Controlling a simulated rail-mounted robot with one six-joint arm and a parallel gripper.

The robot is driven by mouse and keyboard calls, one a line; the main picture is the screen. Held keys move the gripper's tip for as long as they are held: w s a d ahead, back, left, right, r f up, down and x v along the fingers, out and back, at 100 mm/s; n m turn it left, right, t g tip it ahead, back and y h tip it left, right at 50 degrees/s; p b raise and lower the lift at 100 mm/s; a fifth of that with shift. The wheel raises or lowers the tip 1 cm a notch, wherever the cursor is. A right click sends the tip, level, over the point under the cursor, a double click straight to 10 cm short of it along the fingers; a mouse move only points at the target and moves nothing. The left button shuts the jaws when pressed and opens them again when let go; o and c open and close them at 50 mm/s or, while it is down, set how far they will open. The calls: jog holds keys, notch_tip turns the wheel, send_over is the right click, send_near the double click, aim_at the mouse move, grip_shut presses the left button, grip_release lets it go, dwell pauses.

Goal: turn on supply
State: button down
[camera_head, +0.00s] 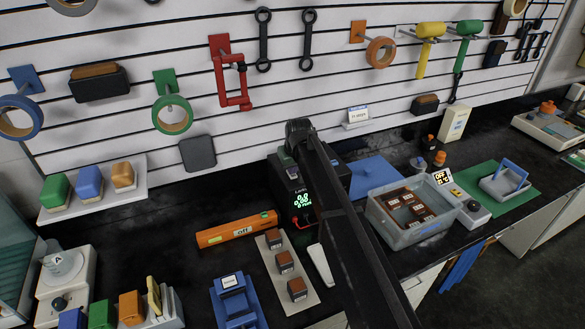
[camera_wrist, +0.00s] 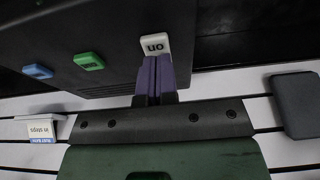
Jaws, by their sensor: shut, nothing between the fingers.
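The supply (camera_head: 284,190) is a dark box with a lit green display, standing against the slatted wall at the middle of the head view. My arm covers part of it. In the wrist view its dark face (camera_wrist: 100,25) carries a white switch marked "on" (camera_wrist: 155,44), a green one (camera_wrist: 89,61) and a blue one (camera_wrist: 38,71). My gripper (camera_wrist: 154,62) is shut and empty, its purple fingertips at the edge of the white switch. I cannot tell whether they touch it. In the head view the fingertips are hidden behind my arm.
An orange bar marked "off" (camera_head: 237,230) lies left of the supply. A tray with brown blocks (camera_head: 272,264) stands in front. A clear bin (camera_head: 398,238) and a blue mat (camera_head: 374,174) are to the right. Tools hang on the wall behind, including a red clamp (camera_head: 232,82).

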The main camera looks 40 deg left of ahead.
jog(key=shift+r, duration=0.15)
jog(key=shift+r+p, duration=0.3)
jog(key=shift+p, duration=0.2)
jog(key=p+v, duration=0.5)
jog(key=shift+w+a+r, duration=0.1)
jog(key=shift+a, duration=0.15)
jog(key=s+d+r+p, duration=0.1)
jog(key=d+r+p, duration=0.2)
jog(key=r+p, duration=0.4)
jog(key=shift+s+d, duration=0.4)
